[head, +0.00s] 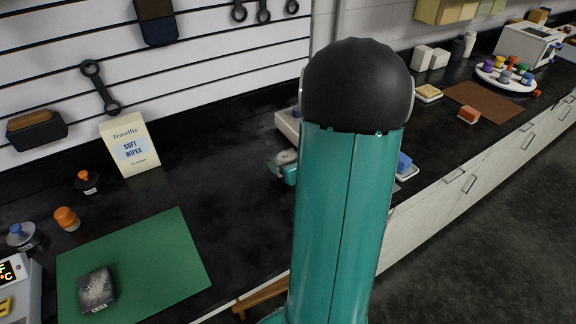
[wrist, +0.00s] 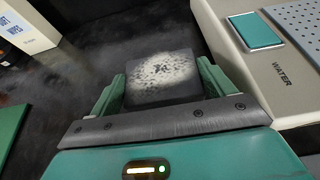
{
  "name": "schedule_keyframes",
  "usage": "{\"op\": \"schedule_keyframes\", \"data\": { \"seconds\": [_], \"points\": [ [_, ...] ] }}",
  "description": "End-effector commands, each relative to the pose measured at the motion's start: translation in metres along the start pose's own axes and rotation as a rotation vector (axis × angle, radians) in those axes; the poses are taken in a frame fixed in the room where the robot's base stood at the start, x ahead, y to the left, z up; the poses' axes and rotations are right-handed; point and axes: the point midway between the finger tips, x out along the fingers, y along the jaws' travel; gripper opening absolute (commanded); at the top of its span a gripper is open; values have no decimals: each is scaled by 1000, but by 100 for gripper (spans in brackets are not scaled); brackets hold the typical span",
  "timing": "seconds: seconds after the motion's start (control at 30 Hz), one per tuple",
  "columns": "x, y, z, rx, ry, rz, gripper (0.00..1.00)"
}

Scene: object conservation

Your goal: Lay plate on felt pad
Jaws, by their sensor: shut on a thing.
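The plate (wrist: 163,72), a dark square piece with a pale speckled top, sits between the fingers of my gripper (wrist: 160,88) in the wrist view. The fingers are shut on its two sides. In the head view my gripper (head: 283,168) shows just left of my arm, above the black counter and in front of a pale device. A flat green sheet (head: 155,250), likely the felt pad, lies at the lower left. A similar dark speckled plate (head: 97,290) lies on it. The green sheet's edge (wrist: 10,125) also shows at the left of the wrist view.
The pale device (wrist: 238,70) marked WATER stands close right of my gripper. A Soft Wipes box (head: 130,145) and orange-capped bottles (head: 66,218) stand behind the green sheet. A brown mat (head: 483,102) lies at the far right. The counter between gripper and green sheet is clear.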

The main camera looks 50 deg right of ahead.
Motion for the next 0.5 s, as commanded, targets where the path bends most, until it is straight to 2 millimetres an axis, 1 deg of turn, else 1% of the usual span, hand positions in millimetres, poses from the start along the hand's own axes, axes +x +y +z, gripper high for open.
{"op": "schedule_keyframes", "data": {
  "seconds": [0.1,0.2,0.3,0.5],
  "points": [
    [2,1,-6,2,-2,-1,28],
    [7,2,-24,4,0,-1,28],
    [8,2,-32,3,-2,-5,28],
    [8,2,-34,1,-4,-6,28]
  ]
}}
